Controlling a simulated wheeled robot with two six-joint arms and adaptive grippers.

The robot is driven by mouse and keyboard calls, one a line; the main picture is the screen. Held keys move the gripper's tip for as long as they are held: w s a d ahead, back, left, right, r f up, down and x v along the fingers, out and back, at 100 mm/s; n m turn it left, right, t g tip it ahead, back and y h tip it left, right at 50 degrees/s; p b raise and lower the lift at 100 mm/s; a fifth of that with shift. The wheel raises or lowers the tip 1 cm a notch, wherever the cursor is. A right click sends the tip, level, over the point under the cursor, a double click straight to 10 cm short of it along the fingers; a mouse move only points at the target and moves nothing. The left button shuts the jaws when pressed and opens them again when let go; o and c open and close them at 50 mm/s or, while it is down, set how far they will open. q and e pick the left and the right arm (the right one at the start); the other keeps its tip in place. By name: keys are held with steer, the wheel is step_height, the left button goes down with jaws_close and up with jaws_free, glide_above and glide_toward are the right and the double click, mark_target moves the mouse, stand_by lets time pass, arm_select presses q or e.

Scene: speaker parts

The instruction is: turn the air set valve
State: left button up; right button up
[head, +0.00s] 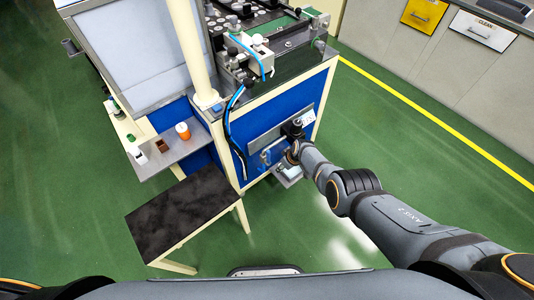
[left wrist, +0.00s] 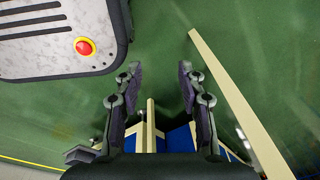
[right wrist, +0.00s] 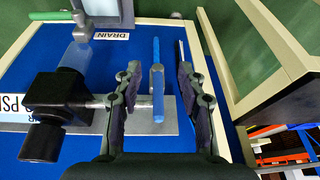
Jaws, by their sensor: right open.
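The air set valve has a black body (right wrist: 60,95) on a grey plate on the blue cabinet panel, with a "PSI" label at its left. A metal stem runs right from it towards a thin blue handle (right wrist: 157,95). In the right wrist view my right gripper (right wrist: 159,69) is open, with the blue handle between its fingers; I cannot tell whether they touch it. In the head view the right gripper (head: 289,152) is at the cabinet front, and the handle is hard to make out. My left gripper (left wrist: 160,84) is open and empty above the floor.
A "DRAIN" label (right wrist: 111,36) and a green-handled fitting (right wrist: 52,15) are near the valve. A dark-topped stand (head: 182,212) is left of the cabinet. A grey shelf (head: 165,155) holds small parts. Green floor is free to the right.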

steer(key=n, duration=0.2)
glide_toward(268, 155)
steer(key=f, duration=0.1)
steer(key=shift+y, duration=0.3)
steer(key=b+x, duration=0.3)
steer(key=b, duration=0.1)
steer(key=b+x, duration=0.3)
steer(key=b, duration=0.2)
steer(key=d+b+x, duration=0.1)
steer(key=b+x, duration=0.3)
steer(key=shift+w+f+b, duration=0.1)
steer(key=shift+w+b, duration=0.2)
steer(key=shift+b, duration=0.05)
steer(key=shift+w+a+f+b, duration=0.15)
steer(key=shift+f+b, duration=0.1)
steer(key=shift+b, duration=0.35)
arm_select(q)
step_height(268, 155, down, 15)
steer(key=a, duration=0.1)
steer(key=shift+s+r, duration=0.2)
steer(key=shift+s, duration=0.25)
steer(key=shift+a, duration=0.1)
arm_select(e)
jaws_close()
